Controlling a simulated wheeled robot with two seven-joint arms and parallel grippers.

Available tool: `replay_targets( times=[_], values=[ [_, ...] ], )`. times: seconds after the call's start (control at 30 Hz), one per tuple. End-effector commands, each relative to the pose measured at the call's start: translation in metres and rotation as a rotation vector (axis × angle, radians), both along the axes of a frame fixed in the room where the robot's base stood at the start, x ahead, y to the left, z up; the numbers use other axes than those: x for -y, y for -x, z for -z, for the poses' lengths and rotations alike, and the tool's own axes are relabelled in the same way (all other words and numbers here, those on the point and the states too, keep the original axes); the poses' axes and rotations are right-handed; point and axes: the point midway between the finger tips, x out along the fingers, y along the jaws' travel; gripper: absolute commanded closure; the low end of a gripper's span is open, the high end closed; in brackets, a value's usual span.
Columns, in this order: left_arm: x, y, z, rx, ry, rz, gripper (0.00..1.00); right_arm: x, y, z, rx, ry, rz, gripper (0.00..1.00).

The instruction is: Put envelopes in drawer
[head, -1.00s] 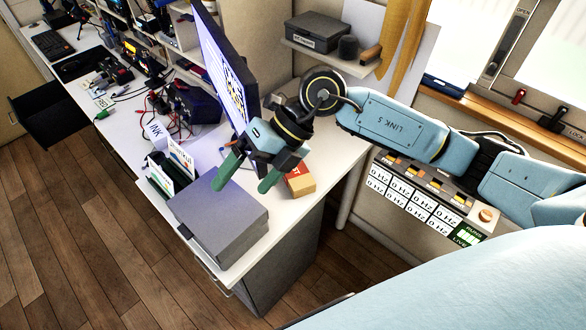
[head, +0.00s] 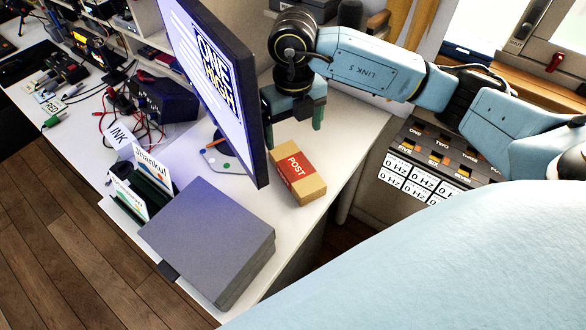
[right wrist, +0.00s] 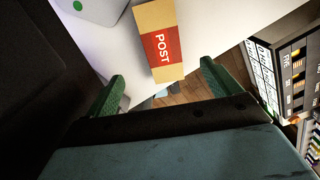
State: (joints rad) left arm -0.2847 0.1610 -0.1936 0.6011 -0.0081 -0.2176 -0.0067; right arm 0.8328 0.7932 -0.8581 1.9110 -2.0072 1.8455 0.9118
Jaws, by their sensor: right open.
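A tan bundle with a red band reading POST (head: 299,172), which looks like the envelopes, lies on the white desk (head: 352,128) right of the monitor. It also shows in the right wrist view (right wrist: 160,42), beyond and between the fingertips. My right gripper (head: 294,112) is open and empty, behind the bundle and apart from it. The monitor edge partly hides one finger. It also shows in the right wrist view (right wrist: 163,84), with both green fingers spread. No drawer front is clearly visible now. My left gripper is not in view.
The monitor (head: 215,85) stands close left of my right gripper. A grey box (head: 205,235) lies at the desk's front corner, beside a card holder (head: 150,185). Cables and devices clutter the desk to the left. A labelled panel (head: 425,165) is right of the desk.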

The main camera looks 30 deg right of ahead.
Motion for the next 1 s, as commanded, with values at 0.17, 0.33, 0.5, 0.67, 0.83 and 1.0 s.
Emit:
replay_targets(
  times=[0.17,0.33,0.5,0.67,0.83,1.0],
  values=[
    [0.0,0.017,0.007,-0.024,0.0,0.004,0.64,0.0,0.002,0.036,-0.007,0.001,0.0,0.11],
    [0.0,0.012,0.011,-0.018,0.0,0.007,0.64,0.0,0.001,0.064,-0.005,-0.001,-0.001,0.11],
    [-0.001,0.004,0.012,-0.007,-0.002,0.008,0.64,0.0,0.001,0.076,-0.003,-0.001,-0.002,0.11],
    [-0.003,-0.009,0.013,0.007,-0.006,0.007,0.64,0.002,0.005,0.095,-0.006,0.0,-0.001,0.11],
    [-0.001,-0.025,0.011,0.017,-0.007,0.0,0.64,0.004,0.006,0.119,-0.004,-0.001,-0.001,0.11],
    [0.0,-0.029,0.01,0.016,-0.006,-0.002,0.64,0.003,0.006,0.128,-0.003,-0.002,-0.001,0.11]
  ],
)
